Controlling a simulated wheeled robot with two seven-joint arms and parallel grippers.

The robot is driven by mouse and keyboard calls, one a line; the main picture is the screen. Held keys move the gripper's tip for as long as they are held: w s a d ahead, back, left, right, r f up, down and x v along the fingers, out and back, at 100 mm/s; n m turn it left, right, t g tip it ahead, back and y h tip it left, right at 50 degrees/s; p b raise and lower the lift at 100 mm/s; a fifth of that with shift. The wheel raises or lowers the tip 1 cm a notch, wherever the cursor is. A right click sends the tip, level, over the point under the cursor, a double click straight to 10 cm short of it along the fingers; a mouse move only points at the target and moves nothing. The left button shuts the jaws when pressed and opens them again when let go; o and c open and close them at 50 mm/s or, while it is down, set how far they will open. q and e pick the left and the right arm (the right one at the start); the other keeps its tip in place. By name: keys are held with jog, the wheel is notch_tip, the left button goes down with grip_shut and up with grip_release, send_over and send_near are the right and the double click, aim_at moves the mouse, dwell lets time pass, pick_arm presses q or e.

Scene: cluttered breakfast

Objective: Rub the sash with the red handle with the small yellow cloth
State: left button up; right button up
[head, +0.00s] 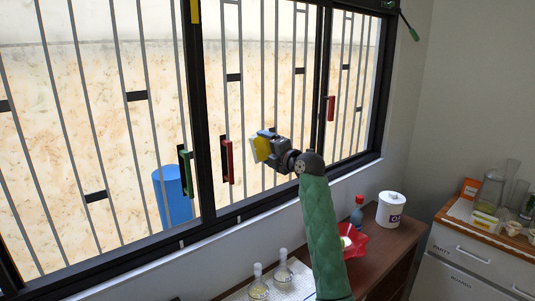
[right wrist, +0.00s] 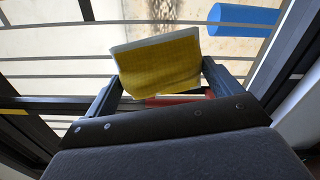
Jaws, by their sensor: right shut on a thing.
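My right gripper (head: 263,142) is shut on the small yellow cloth (head: 257,149). The cloth also shows between the two fingers in the right wrist view (right wrist: 160,65), with a pale edge along its top. In the head view the cloth is in front of the window, just right of a red handle (head: 227,161) on the dark frame. Whether the cloth touches the sash, I cannot tell. A second red handle (head: 331,108) is on a sash farther right. A red strip (right wrist: 175,101) shows below the cloth in the right wrist view. My left gripper is not in view.
A green handle (head: 186,173) sits left of the nearer red one. Vertical bars and a blue cylinder (head: 173,195) show through the window.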

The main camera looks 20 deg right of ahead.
aim_at(259, 145)
jog(key=shift+p+x, duration=0.5)
jog(key=shift+x, duration=1.55)
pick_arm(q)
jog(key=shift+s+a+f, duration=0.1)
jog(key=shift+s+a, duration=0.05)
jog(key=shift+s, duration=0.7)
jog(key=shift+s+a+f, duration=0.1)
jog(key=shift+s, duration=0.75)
pick_arm(e)
jog(key=shift+x, duration=0.9)
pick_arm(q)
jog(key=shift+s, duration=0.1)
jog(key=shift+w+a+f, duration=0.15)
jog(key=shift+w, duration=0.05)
pick_arm(e)
jog(key=shift+w+a, duration=0.15)
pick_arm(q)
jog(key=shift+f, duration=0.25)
pick_arm(e)
jog(key=shift+w+a, duration=0.1)
jog(key=shift+w, duration=0.3)
